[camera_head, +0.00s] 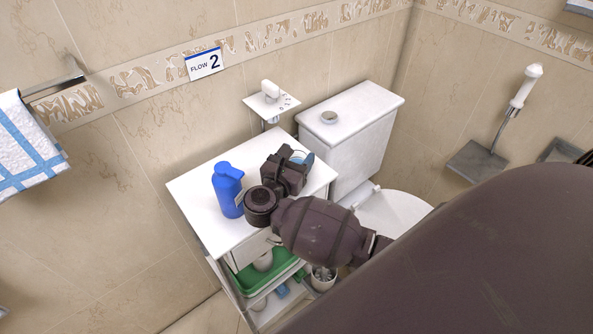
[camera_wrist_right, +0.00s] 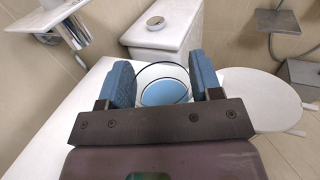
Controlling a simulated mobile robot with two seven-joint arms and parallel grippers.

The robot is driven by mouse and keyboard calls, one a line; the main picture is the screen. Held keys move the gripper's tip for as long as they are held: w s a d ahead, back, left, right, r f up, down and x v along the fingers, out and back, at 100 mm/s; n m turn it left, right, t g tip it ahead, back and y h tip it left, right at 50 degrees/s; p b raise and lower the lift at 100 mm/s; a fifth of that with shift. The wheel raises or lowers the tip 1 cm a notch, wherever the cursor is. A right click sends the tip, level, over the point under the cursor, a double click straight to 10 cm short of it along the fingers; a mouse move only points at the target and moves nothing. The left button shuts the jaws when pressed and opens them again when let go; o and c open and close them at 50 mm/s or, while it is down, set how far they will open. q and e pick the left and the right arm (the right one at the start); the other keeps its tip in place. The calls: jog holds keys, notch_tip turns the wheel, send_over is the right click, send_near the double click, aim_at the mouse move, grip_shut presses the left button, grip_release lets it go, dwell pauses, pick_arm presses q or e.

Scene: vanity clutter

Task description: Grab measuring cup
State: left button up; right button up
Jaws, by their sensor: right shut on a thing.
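The measuring cup (camera_wrist_right: 163,93) is a clear round cup with a pale blue inside, seen from above in the right wrist view. My right gripper (camera_wrist_right: 161,74) has one blue finger on each side of it and is shut on it. In the head view the cup (camera_head: 308,161) shows only as a bluish patch beyond my gripper (camera_head: 299,160), near the back right corner of the white cabinet top (camera_head: 206,213). The wrist hides most of it. I cannot tell whether the cup touches the top. My left gripper is not in view.
A small wall shelf (camera_head: 284,104) hangs behind. The toilet tank (camera_head: 350,122) and bowl (camera_head: 398,208) are to the right. A green tray (camera_head: 250,282) lies on a lower shelf.

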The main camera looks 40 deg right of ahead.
jog(key=shift+c, duration=1.1)
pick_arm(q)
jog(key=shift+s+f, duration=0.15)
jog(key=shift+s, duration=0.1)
pick_arm(e)
jog(key=shift+c, duration=0.2)
jog(key=shift+r, duration=0.2)
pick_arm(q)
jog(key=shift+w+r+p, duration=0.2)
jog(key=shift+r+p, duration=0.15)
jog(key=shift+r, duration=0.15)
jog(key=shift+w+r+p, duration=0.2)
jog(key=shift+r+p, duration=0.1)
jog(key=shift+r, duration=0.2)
pick_arm(e)
notch_tip(320, 180, up, 19)
jog(key=shift+r, duration=0.15)
